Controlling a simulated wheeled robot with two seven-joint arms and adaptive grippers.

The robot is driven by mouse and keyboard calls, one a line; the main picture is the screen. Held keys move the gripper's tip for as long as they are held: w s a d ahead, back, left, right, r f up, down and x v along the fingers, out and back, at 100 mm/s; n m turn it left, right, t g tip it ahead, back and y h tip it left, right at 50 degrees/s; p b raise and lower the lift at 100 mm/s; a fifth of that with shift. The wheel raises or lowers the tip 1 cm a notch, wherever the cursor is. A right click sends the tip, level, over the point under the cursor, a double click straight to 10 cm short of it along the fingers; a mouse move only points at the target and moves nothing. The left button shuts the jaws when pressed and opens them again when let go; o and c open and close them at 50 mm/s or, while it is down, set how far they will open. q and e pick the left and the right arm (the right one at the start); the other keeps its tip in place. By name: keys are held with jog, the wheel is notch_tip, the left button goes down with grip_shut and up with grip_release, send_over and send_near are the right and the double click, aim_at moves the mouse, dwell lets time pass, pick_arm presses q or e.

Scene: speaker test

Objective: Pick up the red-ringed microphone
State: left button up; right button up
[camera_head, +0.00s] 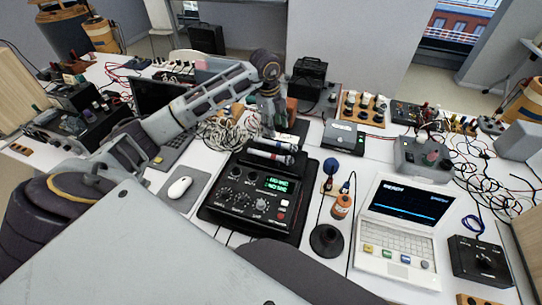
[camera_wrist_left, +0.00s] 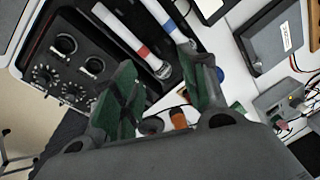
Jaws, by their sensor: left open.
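The red-ringed microphone (camera_wrist_left: 122,32) is a white stick with a red band, lying in a dark tray in the left wrist view. A similar white microphone with a blue band (camera_wrist_left: 158,12) lies beside it. In the head view the pair lies at the back of a black mixer (camera_head: 228,203); their bands are too small to tell apart there. My left gripper (camera_head: 268,125) is just above and behind the pair. In the left wrist view its green-padded fingers (camera_wrist_left: 158,60) are apart and empty, with the red-ringed microphone's end near the gap. My right gripper is out of view.
Tangled cables (camera_head: 222,132) lie near my left forearm, and a black box (camera_head: 344,137) stands behind.

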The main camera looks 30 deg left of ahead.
pick_arm(q)
jog(key=s+n, duration=0.1)
jog(key=a+n+g, duration=0.1)
jog(key=n, duration=0.1)
jog(key=s+a+n+y, duration=0.1)
jog(key=n, duration=0.1)
jog(key=shift+s+f, duration=0.15)
jog(key=shift+s, duration=0.15)
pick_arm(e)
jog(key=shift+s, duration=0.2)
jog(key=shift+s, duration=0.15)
pick_arm(q)
jog(key=shift+f, duration=0.1)
send_over(268, 154)
notch_tip(268, 154, down, 8)
jog(key=shift+a+f, duration=0.1)
jog(key=shift+a, duration=0.05)
jog(key=shift+f, duration=0.1)
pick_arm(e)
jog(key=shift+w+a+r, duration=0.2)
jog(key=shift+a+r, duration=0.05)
pick_arm(q)
jog(key=shift+f, duration=0.1)
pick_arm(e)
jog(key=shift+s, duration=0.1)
